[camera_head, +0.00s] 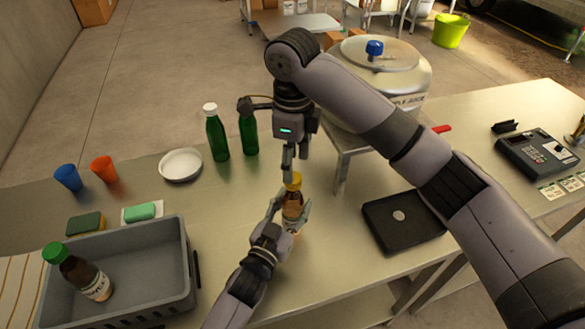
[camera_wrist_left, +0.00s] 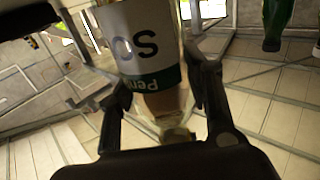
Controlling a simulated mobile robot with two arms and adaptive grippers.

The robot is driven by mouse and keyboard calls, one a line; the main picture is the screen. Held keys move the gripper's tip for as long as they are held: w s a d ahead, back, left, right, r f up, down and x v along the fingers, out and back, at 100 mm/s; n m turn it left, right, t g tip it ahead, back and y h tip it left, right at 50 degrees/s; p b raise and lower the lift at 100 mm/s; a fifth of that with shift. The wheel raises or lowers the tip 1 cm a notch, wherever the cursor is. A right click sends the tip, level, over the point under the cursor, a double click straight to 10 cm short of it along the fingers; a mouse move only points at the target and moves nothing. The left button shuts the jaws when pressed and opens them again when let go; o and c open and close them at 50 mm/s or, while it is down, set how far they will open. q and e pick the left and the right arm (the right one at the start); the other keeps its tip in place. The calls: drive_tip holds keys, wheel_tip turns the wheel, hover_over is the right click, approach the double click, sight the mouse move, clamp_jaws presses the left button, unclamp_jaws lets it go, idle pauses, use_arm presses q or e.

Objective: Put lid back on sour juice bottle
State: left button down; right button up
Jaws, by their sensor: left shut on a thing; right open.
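The sour juice bottle (camera_head: 292,209) stands upright over the metal table, brown with a pale label. My left gripper (camera_head: 290,212) is shut around its body; its fingers also show on both sides of the label (camera_wrist_left: 145,45) in the left wrist view. A yellow lid (camera_head: 293,181) is at the top of the bottle; I cannot tell how firmly it sits. My right gripper (camera_head: 292,168) is open, pointing down directly above and beside the lid. Its fingers partly hide the lid, and I cannot tell whether they touch it.
A grey bin (camera_head: 187,290) holds a green-capped bottle (camera_head: 80,271). Green bottles (camera_head: 217,138), a white dish (camera_head: 181,165), cups (camera_head: 104,169) and sponges (camera_head: 140,211) stand left. A large metal pot (camera_head: 410,75) and a black tray (camera_head: 402,228) are right.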

drive_tip(key=shift+r, duration=0.5)
drive_tip(key=shift+c, duration=0.5)
